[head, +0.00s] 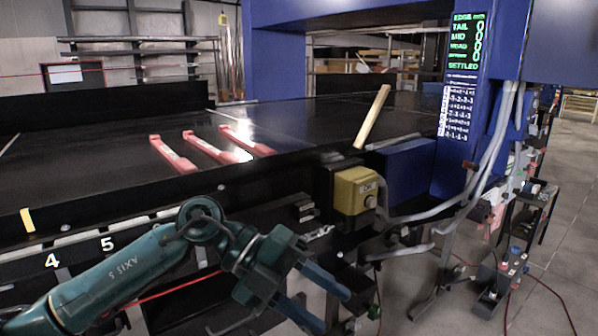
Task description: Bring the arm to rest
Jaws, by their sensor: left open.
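My left arm comes in from the lower left, teal, with its forearm sloping up to an elbow-like joint and then down to the right. My left gripper (332,312) hangs at the bottom centre, in front of the conveyor's side. Its two blue fingers are spread apart and point down to the right. Nothing shows between them. The gripper is below the level of the belt and appears apart from everything around it. My right gripper is not in view.
Several red bars (208,147) lie on the black conveyor belt (90,165). A pale wooden stick (372,117) leans at the belt edge. A blue gantry (330,12) carries a green-text display (466,42).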

